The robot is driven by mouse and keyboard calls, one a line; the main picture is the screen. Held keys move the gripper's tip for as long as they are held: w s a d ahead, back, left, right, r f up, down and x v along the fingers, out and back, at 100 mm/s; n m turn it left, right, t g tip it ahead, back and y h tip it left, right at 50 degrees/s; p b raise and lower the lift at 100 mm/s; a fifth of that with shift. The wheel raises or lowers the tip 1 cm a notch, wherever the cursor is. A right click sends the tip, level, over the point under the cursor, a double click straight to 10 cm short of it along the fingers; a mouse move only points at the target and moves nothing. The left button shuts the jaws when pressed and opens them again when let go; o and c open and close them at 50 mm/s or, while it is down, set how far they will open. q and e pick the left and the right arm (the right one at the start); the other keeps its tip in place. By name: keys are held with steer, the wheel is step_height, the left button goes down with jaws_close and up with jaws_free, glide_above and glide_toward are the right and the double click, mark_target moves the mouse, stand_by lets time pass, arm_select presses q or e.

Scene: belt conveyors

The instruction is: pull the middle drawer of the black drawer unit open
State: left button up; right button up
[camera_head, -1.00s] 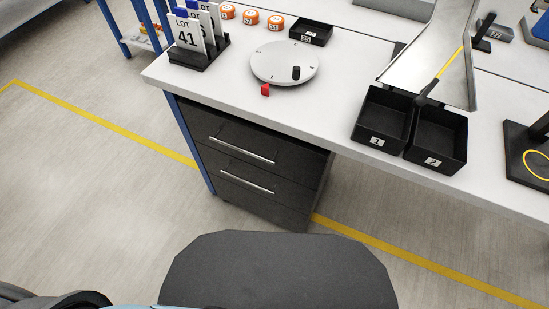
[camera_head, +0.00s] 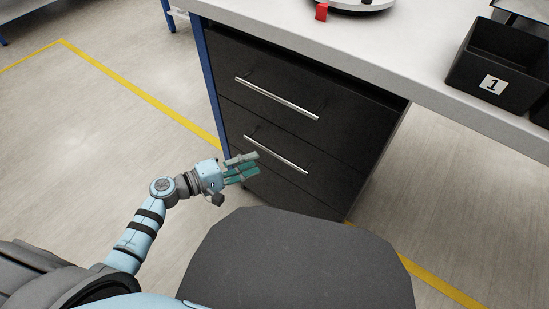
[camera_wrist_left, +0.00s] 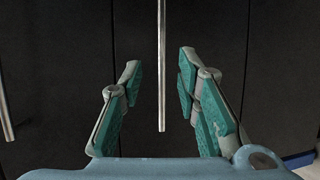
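The black drawer unit (camera_head: 365,125) stands under the table, its drawers closed. The middle drawer (camera_head: 235,122) has a silver bar handle (camera_head: 275,153). My left gripper (camera_head: 258,163) is open and empty, at the left end of this handle in the head view. In the left wrist view the open fingers (camera_wrist_left: 158,65) stand on either side of a vertical-looking silver bar, likely the middle handle (camera_wrist_left: 162,60), with gaps on both sides. My right gripper is not in view.
The top drawer's handle (camera_head: 277,98) is above. A second bar (camera_wrist_left: 5,100) is cut off at the left of the wrist view. A blue table leg (camera_head: 208,80) stands left of the unit. Black bin 1 (camera_head: 485,65) and a red piece (camera_head: 321,12) are on the tabletop (camera_head: 420,60).

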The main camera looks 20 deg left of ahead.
mark_target(276, 154)
arm_select(q)
steer(key=b+x, duration=0.1)
steer(key=x, duration=0.8)
steer(key=shift+a+f+b, duration=0.1)
steer(key=shift+b, duration=0.2)
steer(key=shift+s, duration=0.1)
jaws_close()
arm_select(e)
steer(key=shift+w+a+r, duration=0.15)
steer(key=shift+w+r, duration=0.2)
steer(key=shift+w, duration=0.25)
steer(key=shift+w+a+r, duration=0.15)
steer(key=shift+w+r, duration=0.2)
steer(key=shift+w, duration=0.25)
